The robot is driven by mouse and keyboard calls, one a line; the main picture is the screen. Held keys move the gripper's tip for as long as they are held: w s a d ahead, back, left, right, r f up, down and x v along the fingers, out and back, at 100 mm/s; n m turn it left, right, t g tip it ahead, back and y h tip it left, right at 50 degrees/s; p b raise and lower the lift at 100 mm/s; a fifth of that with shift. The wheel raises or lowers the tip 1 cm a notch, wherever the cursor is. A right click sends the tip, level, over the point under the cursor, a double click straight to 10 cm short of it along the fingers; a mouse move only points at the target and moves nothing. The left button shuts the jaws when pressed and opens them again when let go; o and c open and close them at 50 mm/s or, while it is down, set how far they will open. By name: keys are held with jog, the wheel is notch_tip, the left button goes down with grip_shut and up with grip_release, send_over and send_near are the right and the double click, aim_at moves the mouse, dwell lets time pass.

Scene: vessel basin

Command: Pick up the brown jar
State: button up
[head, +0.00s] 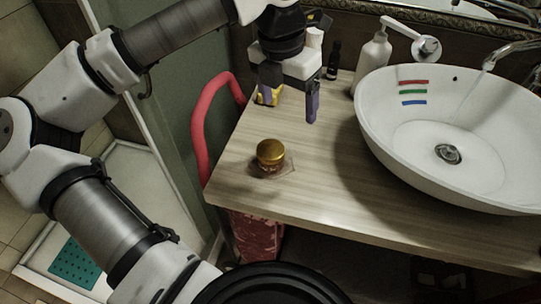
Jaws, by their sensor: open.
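A small jar (270,153) with a gold-brown lid stands upright near the front left of the wooden counter. Its body below the lid is mostly hidden by the lid from this angle. My gripper (290,108) is open and empty, with its fingers pointing down. In the picture it is above and slightly right of the jar, apart from it. Behind the left finger, a yellow object (266,98) sits on the counter, partly covered.
A white vessel basin (380,125) fills the counter's (330,205) right side. A white pump bottle (372,62) and a small dark bottle (334,60) stand at the back. A red curved handle (201,130) rises beside the left edge. The counter around the jar is clear.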

jog(key=a+f+y, duration=0.1)
jog(key=a+f, duration=0.1)
jog(key=a, duration=0.1)
jog(key=p, duration=0.1)
send_over(270, 149)
jog(key=shift+n, duration=0.4)
jog(key=f, duration=0.6)
jog(key=shift+w+d+f, duration=0.25)
jog(key=shift+f, duration=0.15)
jog(key=shift+s+a+f+p, duration=0.15)
jog(key=shift+f+p, duration=0.45)
jog(key=shift+f, duration=0.95)
jog(key=shift+s+a+f+p, duration=0.15)
jog(key=shift+f+p, duration=0.45)
jog(key=shift+f, duration=0.95)
jog(key=shift+d, duration=0.1)
jog(key=c, duration=1.1)
jog(key=shift+c, duration=0.2)
